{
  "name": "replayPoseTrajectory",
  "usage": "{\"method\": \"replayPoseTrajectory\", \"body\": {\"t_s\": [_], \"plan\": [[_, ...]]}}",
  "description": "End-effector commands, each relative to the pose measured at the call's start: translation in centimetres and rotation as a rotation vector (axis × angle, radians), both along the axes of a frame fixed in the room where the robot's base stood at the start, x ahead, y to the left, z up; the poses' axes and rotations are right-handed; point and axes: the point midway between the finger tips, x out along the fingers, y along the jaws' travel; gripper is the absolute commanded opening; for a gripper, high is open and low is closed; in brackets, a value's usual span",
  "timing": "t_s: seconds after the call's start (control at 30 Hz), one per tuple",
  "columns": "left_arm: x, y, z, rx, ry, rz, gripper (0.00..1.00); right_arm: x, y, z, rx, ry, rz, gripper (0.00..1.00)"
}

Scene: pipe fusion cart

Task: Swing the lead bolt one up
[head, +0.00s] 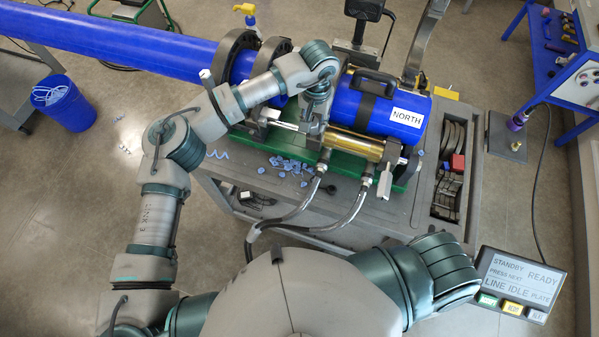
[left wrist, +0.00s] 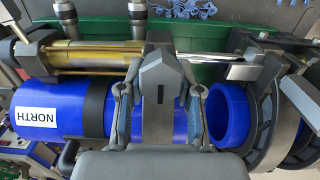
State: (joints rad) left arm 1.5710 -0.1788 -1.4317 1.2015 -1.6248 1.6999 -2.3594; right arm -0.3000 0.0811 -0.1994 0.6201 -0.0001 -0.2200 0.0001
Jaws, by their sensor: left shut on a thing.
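The left gripper (head: 316,106) is over the clamp area, between the blue pipe end and the blue pipe piece marked NORTH (head: 378,108). In the left wrist view, my left gripper (left wrist: 160,108) has its fingers on both sides of a dark grey clamp part (left wrist: 158,82) and is shut on it. I cannot tell whether this is the lead bolt. A pale swing bolt (head: 385,183) hangs down at the near right of the cart; it also shows in the left wrist view (left wrist: 18,27). Another pale bolt handle (head: 207,78) stands by the left clamp.
The long blue pipe (head: 130,47) runs in from the left through dark clamp rings (head: 236,58). A brass cylinder (head: 355,145) and hoses (head: 350,215) lie on the near side. Blue shavings (head: 288,165) lie on the cart. A screen (head: 518,280) stands at lower right.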

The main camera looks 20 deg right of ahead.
Motion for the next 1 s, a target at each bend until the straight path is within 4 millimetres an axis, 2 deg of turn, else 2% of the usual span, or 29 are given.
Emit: {"method": "replayPoseTrajectory", "body": {"t_s": [0.13, 0.47, 0.77, 1.0], "plan": [[0.7, -0.5, 0.3, -0.002, -0.002, 0.001, 0.22, 0.0, 0.1, 0.2, 0.001, 0.0, 0.0, 0.72], [0.8, -0.6, 0.3, -0.002, -0.001, 0.0, 0.22, 0.0, 0.1, 0.2, 0.002, -0.001, 0.0, 0.72], [2.4, -1.7, 0.6, -0.001, 0.0, 0.002, 0.22, 0.0, 0.2, 0.9, 0.002, -0.001, 0.0, 0.72], [2.7, -1.8, 0.5, -0.002, -0.001, 0.0, 0.22, 0.0, 0.2, 0.9, 0.002, -0.001, 0.0, 0.72]]}}
